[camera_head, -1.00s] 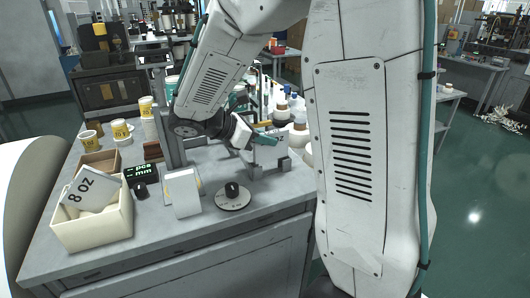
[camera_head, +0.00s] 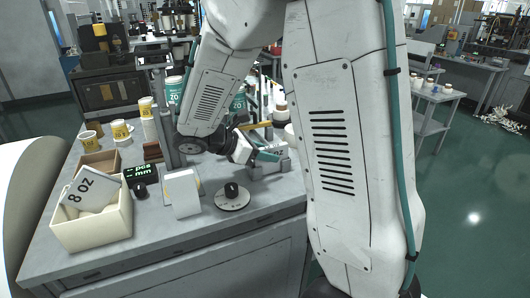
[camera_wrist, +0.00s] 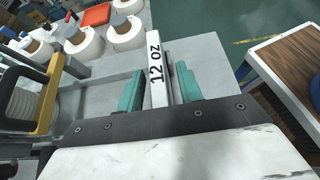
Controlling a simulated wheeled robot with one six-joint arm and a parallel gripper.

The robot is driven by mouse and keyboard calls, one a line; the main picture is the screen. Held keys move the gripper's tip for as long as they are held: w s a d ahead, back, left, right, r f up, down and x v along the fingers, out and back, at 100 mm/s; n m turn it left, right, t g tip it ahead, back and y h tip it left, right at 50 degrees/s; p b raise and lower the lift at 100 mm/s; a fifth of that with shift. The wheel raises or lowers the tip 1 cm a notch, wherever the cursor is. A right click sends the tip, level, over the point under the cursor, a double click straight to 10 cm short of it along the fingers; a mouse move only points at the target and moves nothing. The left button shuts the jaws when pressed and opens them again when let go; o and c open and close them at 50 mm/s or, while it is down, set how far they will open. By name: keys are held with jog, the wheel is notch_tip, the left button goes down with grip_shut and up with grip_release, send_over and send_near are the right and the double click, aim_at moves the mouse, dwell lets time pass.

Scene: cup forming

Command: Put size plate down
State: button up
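The white size plate marked 12 OZ (camera_wrist: 156,68) stands on edge between the teal fingers of my gripper (camera_wrist: 160,90) in the wrist view. Narrow gaps seem to show on both sides of the plate, so the fingers look open around it. In the head view my gripper (camera_head: 266,154) is low over the bench at two grey holder blocks (camera_head: 256,172). The plate (camera_head: 274,147) is partly hidden there behind a finger, and I cannot tell whether its lower edge rests in the holder.
A cream bin (camera_head: 92,228) holds an 8 OZ plate (camera_head: 92,190) at the bench's left front. A display reading pcs and mm (camera_head: 139,172), a white block (camera_head: 182,194) and a round scale with a black knob (camera_head: 232,197) stand nearby. White rolls (camera_wrist: 85,42) are close to my gripper.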

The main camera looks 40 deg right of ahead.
jog(key=shift+r, duration=0.25)
jog(key=v, duration=1.1)
jog(key=s+a+r+m+t+y, duration=0.1)
jog(key=s+a+m+t+y, duration=0.1)
jog(key=s+m+y, duration=0.4)
jog(key=s+a+m+t+y, duration=0.2)
jog(key=s+m+y, duration=0.3)
jog(key=s, duration=1.1)
jog(key=a+m, duration=0.1)
jog(key=m, duration=0.2)
jog(key=shift+a+r+m+t+y, duration=0.15)
jog(key=shift+r+m+t+y, duration=0.2)
jog(key=shift+m+t+y, duration=0.05)
